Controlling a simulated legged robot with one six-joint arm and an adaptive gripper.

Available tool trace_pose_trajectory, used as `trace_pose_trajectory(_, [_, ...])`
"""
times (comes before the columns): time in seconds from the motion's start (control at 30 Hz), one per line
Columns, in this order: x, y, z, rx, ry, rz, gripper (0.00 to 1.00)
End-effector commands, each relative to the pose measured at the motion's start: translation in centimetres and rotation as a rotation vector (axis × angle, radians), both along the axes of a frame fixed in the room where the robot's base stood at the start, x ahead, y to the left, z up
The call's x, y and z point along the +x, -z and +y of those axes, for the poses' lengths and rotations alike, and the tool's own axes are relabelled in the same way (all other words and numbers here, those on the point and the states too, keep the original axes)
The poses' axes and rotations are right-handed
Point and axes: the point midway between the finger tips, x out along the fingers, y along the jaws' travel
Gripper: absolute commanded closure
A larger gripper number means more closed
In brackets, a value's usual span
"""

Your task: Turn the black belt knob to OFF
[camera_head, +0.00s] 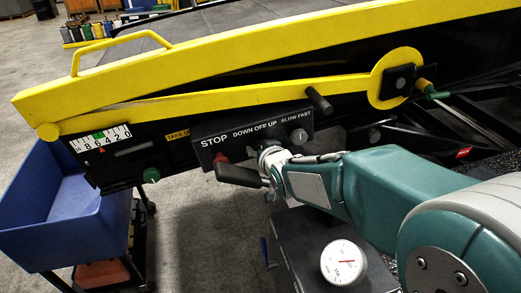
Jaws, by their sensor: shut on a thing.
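The black control box (205,137) is on the side of the belt loader, with the labels STOP, DOWN OFF UP and SLOW FAST in white. My gripper (263,154) is at the box, just below the DOWN OFF UP label. It is shut on the black belt knob, which it hides, so I cannot tell which way the knob points. The red stop button (221,158) shows to the left of my gripper. A grey knob (298,136) sits to its right, under SLOW FAST.
A black lever handle (319,99) sticks out above the box. A green knob (151,175) is at the lower left. A blue bin (55,215) stands at the left. A dial gauge (343,262) is below my arm.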

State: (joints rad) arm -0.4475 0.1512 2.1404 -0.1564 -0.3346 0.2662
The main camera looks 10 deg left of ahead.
Motion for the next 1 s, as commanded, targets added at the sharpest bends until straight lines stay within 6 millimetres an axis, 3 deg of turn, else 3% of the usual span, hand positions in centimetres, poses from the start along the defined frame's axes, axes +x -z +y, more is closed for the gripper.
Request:
trace_pose_trajectory(0.2, [0.0, 0.0, 0.0, 0.000, -0.001, 0.000, 0.86])
trace_pose_trajectory(0.23, [0.0, 0.0, 0.0, 0.000, -0.001, 0.000, 0.34])
trace_pose_trajectory(0.3, [0.0, 0.0, 0.0, 0.000, -0.001, 0.000, 0.04])
trace_pose_trajectory(0.77, [-0.1, -0.1, -0.1, 0.002, 0.000, 0.000, 0.04])
trace_pose_trajectory(1.0, [-2.5, -1.3, -1.4, 0.003, 0.001, -0.003, 0.04])
